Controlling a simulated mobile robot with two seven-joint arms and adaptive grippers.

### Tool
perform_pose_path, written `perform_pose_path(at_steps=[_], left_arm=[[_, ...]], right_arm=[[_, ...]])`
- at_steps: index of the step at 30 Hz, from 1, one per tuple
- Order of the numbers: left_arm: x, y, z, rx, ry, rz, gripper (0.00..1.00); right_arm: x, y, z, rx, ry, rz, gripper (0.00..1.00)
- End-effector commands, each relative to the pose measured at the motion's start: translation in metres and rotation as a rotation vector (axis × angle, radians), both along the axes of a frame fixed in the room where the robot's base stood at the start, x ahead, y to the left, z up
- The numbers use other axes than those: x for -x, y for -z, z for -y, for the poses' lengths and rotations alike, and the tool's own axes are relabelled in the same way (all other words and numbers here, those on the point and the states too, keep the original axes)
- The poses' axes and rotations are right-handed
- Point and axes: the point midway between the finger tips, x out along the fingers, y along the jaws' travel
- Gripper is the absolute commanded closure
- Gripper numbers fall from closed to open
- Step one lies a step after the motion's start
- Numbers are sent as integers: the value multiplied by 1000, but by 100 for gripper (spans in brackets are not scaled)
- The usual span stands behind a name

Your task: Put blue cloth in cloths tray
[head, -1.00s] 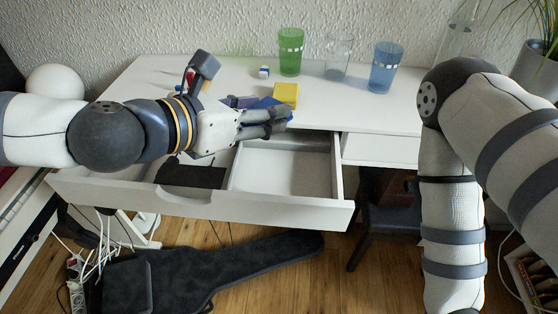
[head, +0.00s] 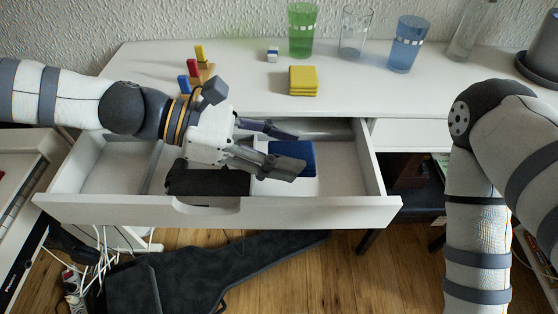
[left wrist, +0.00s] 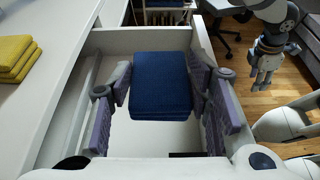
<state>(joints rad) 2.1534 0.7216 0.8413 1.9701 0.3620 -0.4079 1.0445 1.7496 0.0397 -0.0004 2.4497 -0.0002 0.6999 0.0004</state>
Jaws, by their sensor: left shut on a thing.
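The blue cloth (head: 292,157) is a folded dark blue stack in the right compartment of the open drawer (head: 340,180), at or just above its floor; I cannot tell if it touches. My left gripper (head: 285,151) is shut on it. In the left wrist view the cloth (left wrist: 160,85) sits level between the two fingertips. No separate cloths tray can be told apart from the drawer compartments.
A folded yellow cloth (head: 303,81) lies on the desk (head: 240,90) behind the drawer. A green glass (head: 302,30), a clear glass (head: 355,32) and a blue glass (head: 407,44) stand at the back. A black item (head: 205,182) lies in the drawer's middle compartment.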

Motion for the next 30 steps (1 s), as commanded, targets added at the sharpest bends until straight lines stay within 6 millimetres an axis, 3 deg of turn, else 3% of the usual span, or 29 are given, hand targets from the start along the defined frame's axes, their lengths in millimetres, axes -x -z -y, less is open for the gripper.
perform_pose_path(at_steps=[1, 10, 14, 24, 25, 27, 30], left_arm=[[-8, 21, -3, -1, -1, -16, 74], [-33, 50, -12, 0, -1, -9, 74], [-33, 76, -12, 0, 0, -13, 74], [-33, 80, -12, 0, 0, -4, 74], [-33, 80, -12, -1, 1, -4, 53], [-33, 80, -12, -1, 1, -3, 37], [-33, 79, -11, -1, 1, -4, 35]], right_arm=[[8, 8, 0, 0, 0, -26, 60], [16, 16, 0, 0, -2, -54, 60], [21, 22, 0, 1, -3, -71, 60], [21, 22, 0, 0, -3, -73, 60], [22, 23, 0, 0, -3, -73, 60], [21, 22, 0, 0, -3, -72, 60], [21, 22, 0, 0, -3, -72, 60]])
